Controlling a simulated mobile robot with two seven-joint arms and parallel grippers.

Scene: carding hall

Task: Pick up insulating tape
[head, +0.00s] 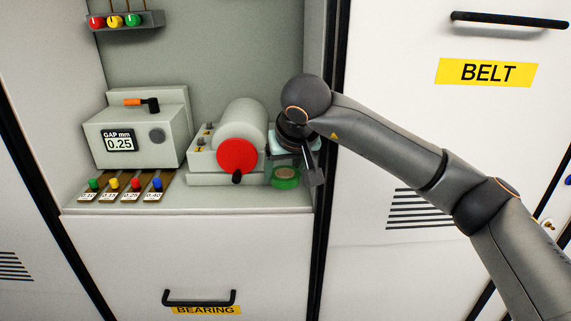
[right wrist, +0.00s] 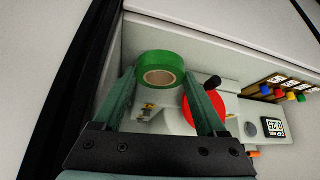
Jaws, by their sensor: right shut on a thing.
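The insulating tape is a green roll (head: 286,183) with a tan core, at the right end of the cabinet shelf in the head view. In the right wrist view the tape (right wrist: 160,58) lies between the two finger ends of my right gripper (right wrist: 161,76). My right gripper (head: 288,168) reaches in from the right and is shut on the tape. The arm and wrist partly cover the gripper in the head view. Whether the roll still touches the shelf I cannot tell. My left gripper is not in view.
Left of the tape stands a grey machine with a red disc (head: 238,156). Farther left are a gap gauge box (head: 137,135) reading 0.25 and several coloured knobs (head: 129,184). The cabinet's right wall (head: 316,120) is close to my gripper. A drawer handle (head: 199,303) is below.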

